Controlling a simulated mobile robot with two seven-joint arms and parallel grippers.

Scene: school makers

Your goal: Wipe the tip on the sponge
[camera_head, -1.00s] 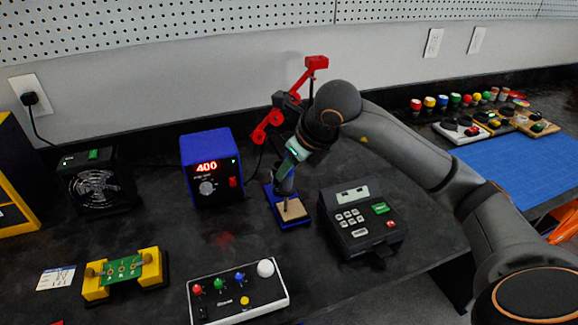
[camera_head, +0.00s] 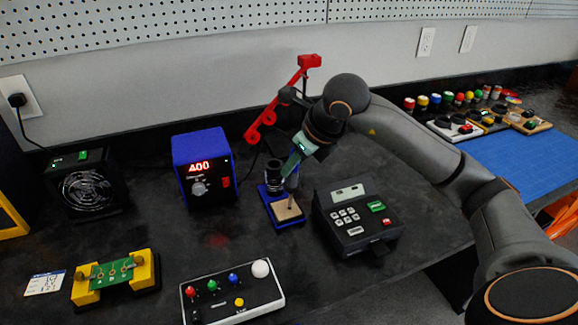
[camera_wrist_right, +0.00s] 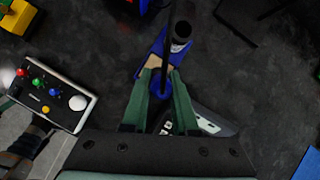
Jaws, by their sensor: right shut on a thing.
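The tan sponge (camera_head: 286,211) lies in the front part of a blue stand (camera_head: 291,225) on the bench; in the right wrist view it shows partly, between the fingers (camera_wrist_right: 151,63). A dark round holder (camera_head: 272,178) rises from the back of the stand. My right gripper (camera_head: 293,165) is above the stand, shut on the soldering iron (camera_head: 292,184), whose blue part shows between the green fingers (camera_wrist_right: 162,82). The iron points down and its lower end is over the sponge. I cannot tell whether the tip touches. My left gripper is not in view.
The blue station (camera_head: 204,168) reading 400 stands left of the stand. A dark keypad box (camera_head: 352,240) sits close on the right. A white button panel (camera_head: 235,292) and a yellow board holder (camera_head: 143,271) are in front. A red jointed arm (camera_head: 283,100) stands behind.

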